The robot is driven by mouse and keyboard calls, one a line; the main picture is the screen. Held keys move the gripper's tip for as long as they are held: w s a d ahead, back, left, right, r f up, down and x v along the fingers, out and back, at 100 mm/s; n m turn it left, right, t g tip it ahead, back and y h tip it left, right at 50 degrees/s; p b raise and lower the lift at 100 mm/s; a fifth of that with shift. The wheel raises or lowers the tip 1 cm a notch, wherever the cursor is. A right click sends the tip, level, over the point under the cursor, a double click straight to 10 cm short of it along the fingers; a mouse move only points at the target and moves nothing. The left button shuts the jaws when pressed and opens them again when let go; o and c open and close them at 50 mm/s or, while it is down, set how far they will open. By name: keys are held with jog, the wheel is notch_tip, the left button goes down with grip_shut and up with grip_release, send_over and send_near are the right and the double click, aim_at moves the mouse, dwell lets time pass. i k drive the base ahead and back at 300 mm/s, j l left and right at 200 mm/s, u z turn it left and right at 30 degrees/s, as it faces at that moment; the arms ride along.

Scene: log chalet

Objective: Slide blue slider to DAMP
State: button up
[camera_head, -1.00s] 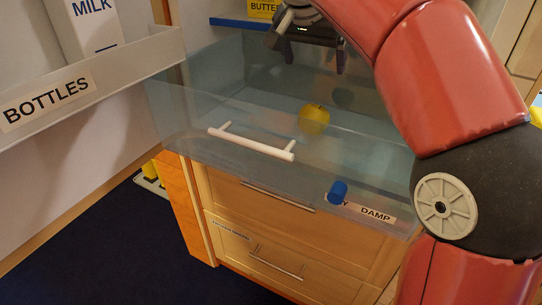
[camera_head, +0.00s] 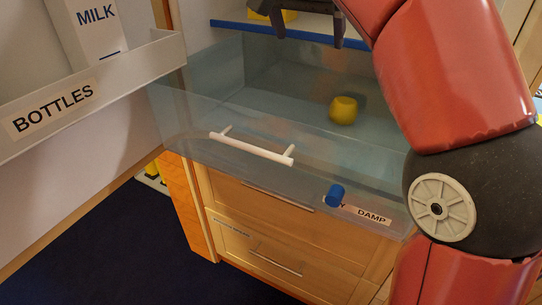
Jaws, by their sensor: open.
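The blue slider (camera_head: 336,195) is a small blue knob on the front of a clear drawer (camera_head: 180,130), low and toward the right. It covers most of the word at the left end of a label strip; only a "Y" shows. The word DAMP (camera_head: 372,216) is readable to the right of the knob. My gripper (camera_head: 310,38) is open and empty at the top of the view, above the back of the drawer and well away from the slider. Its upper part is cut off by the frame edge.
A yellow apple-like fruit (camera_head: 343,110) lies in the drawer. A white handle (camera_head: 250,149) sticks out from the drawer front. A white door shelf (camera_head: 95,90) labelled BOTTLES holds a MILK carton (camera_head: 88,30) at left. Wooden drawers (camera_head: 280,215) are below.

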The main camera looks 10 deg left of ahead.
aim_at(334, 196)
jog(key=k+j, duration=0.25)
jog(key=k, duration=0.2)
jog(key=k+j, duration=0.25)
jog(key=k, duration=0.25)
